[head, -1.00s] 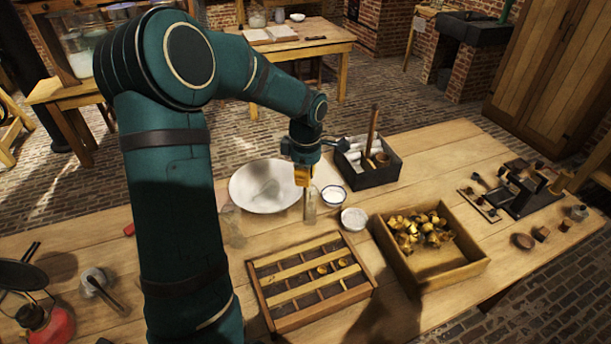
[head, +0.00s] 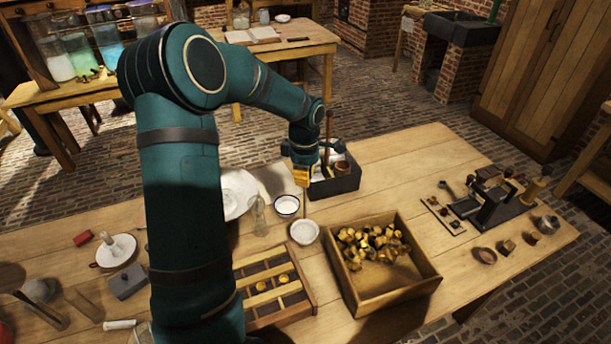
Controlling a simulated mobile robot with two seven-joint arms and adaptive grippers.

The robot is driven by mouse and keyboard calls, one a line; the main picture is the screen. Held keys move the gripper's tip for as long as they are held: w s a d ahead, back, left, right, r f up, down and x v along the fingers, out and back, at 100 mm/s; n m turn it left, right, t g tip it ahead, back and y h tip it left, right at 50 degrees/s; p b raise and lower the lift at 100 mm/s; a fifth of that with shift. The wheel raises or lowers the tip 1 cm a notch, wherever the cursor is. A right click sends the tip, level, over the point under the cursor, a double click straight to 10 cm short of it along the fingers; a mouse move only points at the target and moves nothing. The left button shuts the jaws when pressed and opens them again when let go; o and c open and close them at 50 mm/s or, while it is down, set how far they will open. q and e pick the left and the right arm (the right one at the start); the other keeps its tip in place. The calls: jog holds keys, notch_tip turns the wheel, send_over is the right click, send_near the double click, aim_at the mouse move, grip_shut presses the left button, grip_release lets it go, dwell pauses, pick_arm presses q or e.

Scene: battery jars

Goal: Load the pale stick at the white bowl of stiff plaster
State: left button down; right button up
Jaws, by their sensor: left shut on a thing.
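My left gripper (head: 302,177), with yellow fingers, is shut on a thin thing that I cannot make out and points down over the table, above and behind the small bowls. I cannot tell whether that thing is the pale stick. A small white bowl with a dark rim (head: 286,205) stands just below it in the picture. A second small white bowl (head: 304,232) is nearer. Both hold white matter; I cannot tell which is the stiff plaster. A large white dish (head: 238,188) is partly hidden by my arm. My right gripper is not in view.
A clear glass bottle (head: 261,216) stands left of the small bowls. A dark box (head: 338,185) is behind the gripper. A wooden tray of brass pieces (head: 428,280) and a divided tray (head: 311,305) lie nearer. The table's right middle is bare.

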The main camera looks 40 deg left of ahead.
pick_arm(q)
jog(key=shift+s+f+b, duration=0.1)
jog(key=shift+f+b, duration=0.5)
jog(key=shift+f, duration=0.35)
jog(key=shift+f+b, duration=1.15)
jog(key=shift+f, duration=0.9)
jog(key=shift+f+b, duration=0.55)
jog(key=shift+b, duration=0.1)
dwell(0.4)
jog(key=shift+r+p, duration=2.1)
jog(key=shift+r, duration=1.5)
